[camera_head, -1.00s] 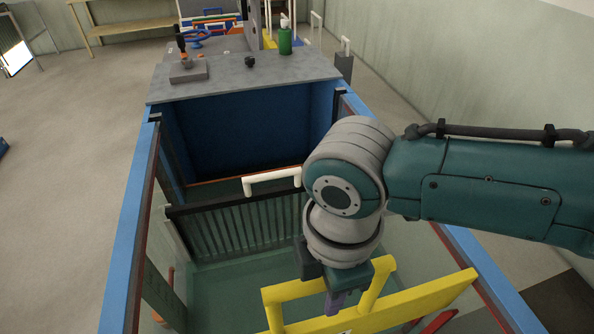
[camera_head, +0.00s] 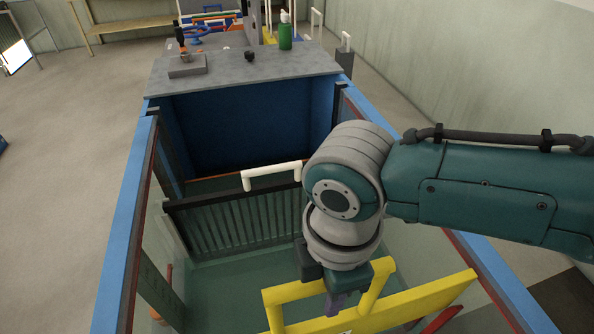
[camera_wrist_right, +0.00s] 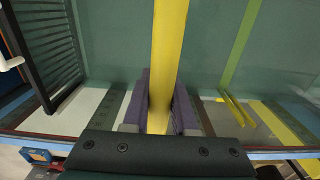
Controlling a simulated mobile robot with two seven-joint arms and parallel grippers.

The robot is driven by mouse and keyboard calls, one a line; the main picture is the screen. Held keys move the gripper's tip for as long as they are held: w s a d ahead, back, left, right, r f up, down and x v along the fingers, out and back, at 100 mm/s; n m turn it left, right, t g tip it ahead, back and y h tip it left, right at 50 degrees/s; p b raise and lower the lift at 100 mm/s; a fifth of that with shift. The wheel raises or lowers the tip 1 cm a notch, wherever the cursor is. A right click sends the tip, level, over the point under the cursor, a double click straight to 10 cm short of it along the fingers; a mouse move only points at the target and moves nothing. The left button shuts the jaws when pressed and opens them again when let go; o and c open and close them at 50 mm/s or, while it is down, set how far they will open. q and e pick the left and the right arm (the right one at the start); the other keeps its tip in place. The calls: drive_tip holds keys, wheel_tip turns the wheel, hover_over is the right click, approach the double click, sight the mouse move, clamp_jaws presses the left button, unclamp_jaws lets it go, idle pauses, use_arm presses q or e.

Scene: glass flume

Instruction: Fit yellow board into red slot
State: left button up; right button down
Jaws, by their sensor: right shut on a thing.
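The yellow board (camera_head: 420,305) with its raised yellow handle stands upright across the glass flume at the bottom of the head view. My right gripper (camera_head: 336,300) is shut on the handle from above. In the right wrist view the board (camera_wrist_right: 169,50) shows edge-on as a yellow band between the purple fingers (camera_wrist_right: 160,103). My left gripper is not in view.
The flume has blue rims (camera_head: 128,215) along both sides. A dark slatted gate (camera_head: 235,222) with a white handle (camera_head: 272,175) spans it ahead of the board. Open space lies between gate and board.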

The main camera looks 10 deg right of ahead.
sight(322, 322)
drive_tip(key=shift+f+b, duration=1.6)
drive_tip(key=shift+f, duration=0.35)
drive_tip(key=shift+w, duration=0.1)
drive_tip(key=shift+f, duration=0.15)
drive_tip(key=shift+f+b, duration=1.4)
drive_tip(key=shift+f, duration=0.2)
drive_tip(key=shift+f+b, duration=1.4)
drive_tip(key=shift+f, duration=0.2)
